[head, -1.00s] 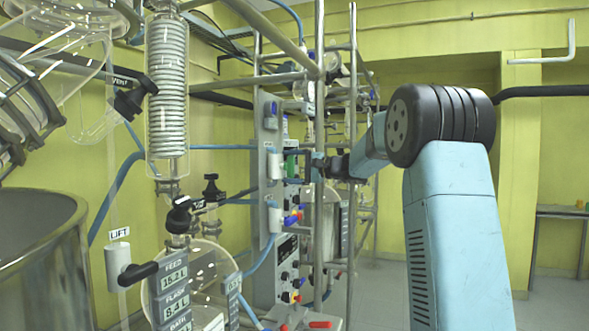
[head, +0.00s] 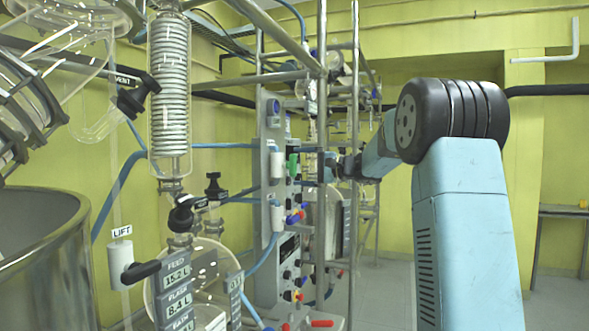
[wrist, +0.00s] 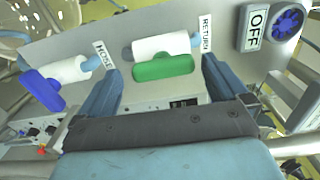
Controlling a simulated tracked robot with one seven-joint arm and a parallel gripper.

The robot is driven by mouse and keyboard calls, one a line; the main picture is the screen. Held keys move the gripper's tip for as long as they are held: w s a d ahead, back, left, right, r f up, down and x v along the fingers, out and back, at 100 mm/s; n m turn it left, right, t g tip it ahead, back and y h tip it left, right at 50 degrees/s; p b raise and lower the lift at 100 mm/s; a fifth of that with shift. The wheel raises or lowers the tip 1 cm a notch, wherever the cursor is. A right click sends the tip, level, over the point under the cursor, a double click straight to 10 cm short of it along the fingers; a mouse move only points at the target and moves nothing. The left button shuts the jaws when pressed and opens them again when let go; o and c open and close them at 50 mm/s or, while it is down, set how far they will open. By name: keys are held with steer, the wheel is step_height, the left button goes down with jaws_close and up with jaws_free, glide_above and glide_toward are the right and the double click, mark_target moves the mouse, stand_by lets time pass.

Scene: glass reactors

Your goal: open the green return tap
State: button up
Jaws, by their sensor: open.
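The green return tap (wrist: 163,68) is in the upper middle of the wrist view, beside a white valve body with a RETURN label. Its long handle runs roughly along that body. My gripper (wrist: 162,72) is open, with one finger to the left of the green handle and one to the right, and nothing is held. In the head view the green tap (head: 293,166) shows as a small upright bar on the grey panel. My gripper (head: 338,166) is to its right, partly hidden by a metal post, with a gap between them.
A blue tap (wrist: 43,88) with a white body sits left of the green one. An OFF plate (wrist: 254,27) and a blue knob (wrist: 287,23) are at upper right. In the head view a metal post (head: 321,120) stands near my gripper. Glassware fills the left.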

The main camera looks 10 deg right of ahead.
steer(key=v, duration=1)
steer(key=shift+s+d+f, duration=0.1)
steer(key=shift+f, duration=0.05)
steer(key=s+a+f+n+g+h, duration=0.2)
steer(key=s+a+f+g+h, duration=0.15)
steer(key=s+a, duration=0.5)
steer(key=s+a+f+n+g+h, duration=0.1)
steer(key=s+a+f+g+h, duration=0.15)
steer(key=s+a+f, duration=0.6)
steer(key=s+d+f+n+h, duration=0.1)
steer(key=s+d+f+h, duration=0.1)
steer(key=s, duration=0.5)
steer(key=s+d+f+n+h, duration=0.2)
steer(key=s+f+h, duration=0.1)
steer(key=s, duration=0.5)
steer(key=s+d+f+n+t+h, duration=0.1)
steer(key=s+d+f+h, duration=0.1)
steer(key=s, duration=0.6)
steer(key=shift+s+d+f+n+h, duration=0.2)
steer(key=shift+d+f+n+h, duration=0.15)
steer(key=shift+h, duration=0.45)
steer(key=shift+r, duration=0.1)
